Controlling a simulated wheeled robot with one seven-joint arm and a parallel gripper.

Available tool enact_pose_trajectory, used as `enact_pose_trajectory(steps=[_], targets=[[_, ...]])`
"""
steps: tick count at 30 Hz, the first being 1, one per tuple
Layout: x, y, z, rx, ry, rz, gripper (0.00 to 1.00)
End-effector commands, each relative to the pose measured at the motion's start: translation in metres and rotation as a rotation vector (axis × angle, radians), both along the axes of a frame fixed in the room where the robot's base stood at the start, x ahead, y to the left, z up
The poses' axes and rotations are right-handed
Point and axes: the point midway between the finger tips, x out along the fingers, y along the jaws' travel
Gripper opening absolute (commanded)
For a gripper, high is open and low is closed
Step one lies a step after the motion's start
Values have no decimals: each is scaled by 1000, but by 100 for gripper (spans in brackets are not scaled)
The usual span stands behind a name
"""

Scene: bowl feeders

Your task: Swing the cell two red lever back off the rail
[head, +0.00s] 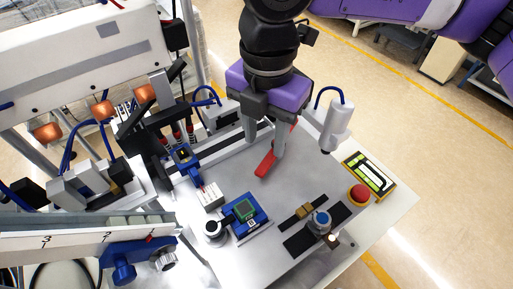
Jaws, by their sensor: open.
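The red lever (265,164) shows as a slanted red bar near the middle of the head view, beside the metal rail (228,150). My gripper (264,156) has a purple body and grey fingers and reaches down over the lever. Its fingers are apart. The right finger hides the middle of the lever, and a small red part shows again to its upper right. I cannot tell whether either finger touches the lever, or which cell number it bears.
A white cylindrical device (337,126) with a blue cable stands close right of my gripper. A red button (359,194), a blue device with a green screen (245,209) and dark strips (303,240) sit on the grey table (273,205). Feeder machinery crowds the left.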

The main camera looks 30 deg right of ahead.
Motion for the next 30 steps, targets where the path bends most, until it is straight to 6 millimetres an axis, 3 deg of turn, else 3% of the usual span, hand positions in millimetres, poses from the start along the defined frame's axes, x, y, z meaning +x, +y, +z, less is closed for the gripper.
enact_pose_trajectory(steps=[15, 26, 30], targets=[[-1, 1, -67, 4, 2, 1, 42], [0, 0, -73, 2, 0, 2, 42], [0, 0, -72, 2, 0, 2, 14]])
